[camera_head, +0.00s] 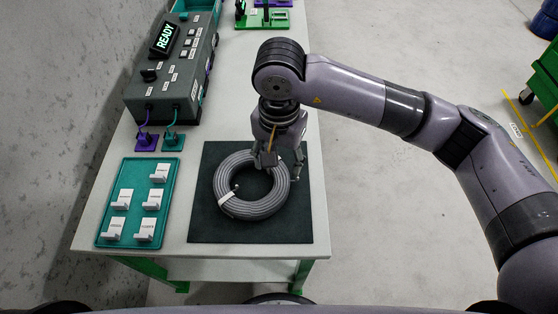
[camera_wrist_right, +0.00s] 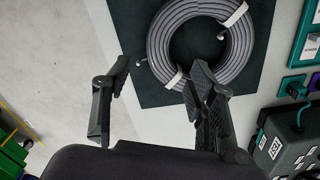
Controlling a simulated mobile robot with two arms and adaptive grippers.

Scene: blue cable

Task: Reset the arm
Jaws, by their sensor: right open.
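A coiled grey cable (camera_head: 228,200) lies on a dark square mat (camera_head: 212,230) on the table. A white tie wraps its left side in the head view. My right gripper (camera_head: 281,168) is over the coil's far right part, pointing down. In the right wrist view my right gripper (camera_wrist_right: 160,88) has its fingers wide apart with nothing between them, and the coil (camera_wrist_right: 162,38) shows beyond them. I cannot tell the exact height of the fingers above the coil. My left gripper is not in view.
A teal tray (camera_head: 127,178) with several white labelled pieces is left of the mat. A grey box (camera_head: 183,82) with a READY display stands behind it, with purple and teal plugs in front. A green fixture (camera_head: 262,19) is at the far end.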

